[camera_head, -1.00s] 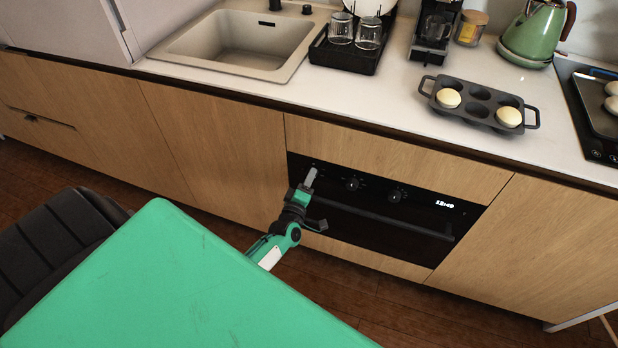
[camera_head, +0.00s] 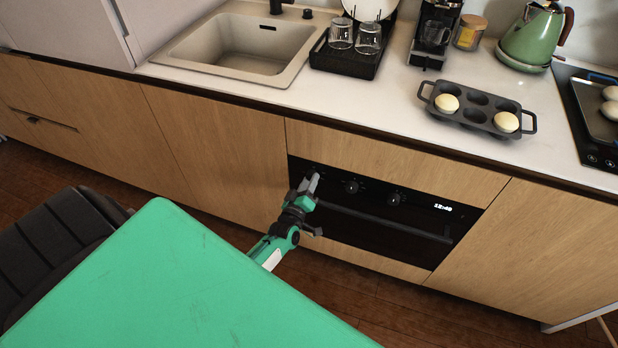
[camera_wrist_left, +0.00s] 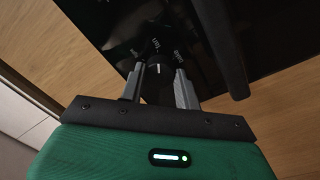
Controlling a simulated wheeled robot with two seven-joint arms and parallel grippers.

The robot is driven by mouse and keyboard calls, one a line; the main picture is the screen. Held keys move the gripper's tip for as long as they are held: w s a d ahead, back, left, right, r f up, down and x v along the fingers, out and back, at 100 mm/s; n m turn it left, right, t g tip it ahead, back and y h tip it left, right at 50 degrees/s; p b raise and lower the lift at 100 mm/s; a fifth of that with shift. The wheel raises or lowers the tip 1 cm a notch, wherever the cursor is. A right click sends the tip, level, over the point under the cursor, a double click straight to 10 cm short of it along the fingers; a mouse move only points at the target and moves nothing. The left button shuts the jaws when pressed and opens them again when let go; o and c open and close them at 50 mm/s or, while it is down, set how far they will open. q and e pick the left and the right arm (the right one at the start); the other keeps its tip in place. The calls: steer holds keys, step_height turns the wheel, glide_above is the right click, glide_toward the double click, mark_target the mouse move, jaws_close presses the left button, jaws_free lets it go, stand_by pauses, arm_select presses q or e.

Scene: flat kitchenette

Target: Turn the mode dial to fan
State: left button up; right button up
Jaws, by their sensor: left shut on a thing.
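The black built-in oven has a control panel with a row of black dials along its top. My left gripper (camera_head: 313,182) is at the left end of this panel, and its fingers hide the leftmost dial in the head view. In the left wrist view the two grey fingers stand on either side of that dial, the mode dial (camera_wrist_left: 157,72), and are shut on it. My right gripper is out of view.
Two more dials, a middle one (camera_head: 351,187) and a right one (camera_head: 394,198), sit beside the clock display (camera_head: 443,207). The oven handle (camera_head: 390,222) runs just below them, near my left gripper. A muffin tray (camera_head: 477,108) stands on the counter above.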

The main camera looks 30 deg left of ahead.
arm_select(q)
steer(key=shift+f, duration=0.1)
steer(key=o, duration=1)
steer(key=b+v, duration=0.1)
steer(key=v, duration=1.3)
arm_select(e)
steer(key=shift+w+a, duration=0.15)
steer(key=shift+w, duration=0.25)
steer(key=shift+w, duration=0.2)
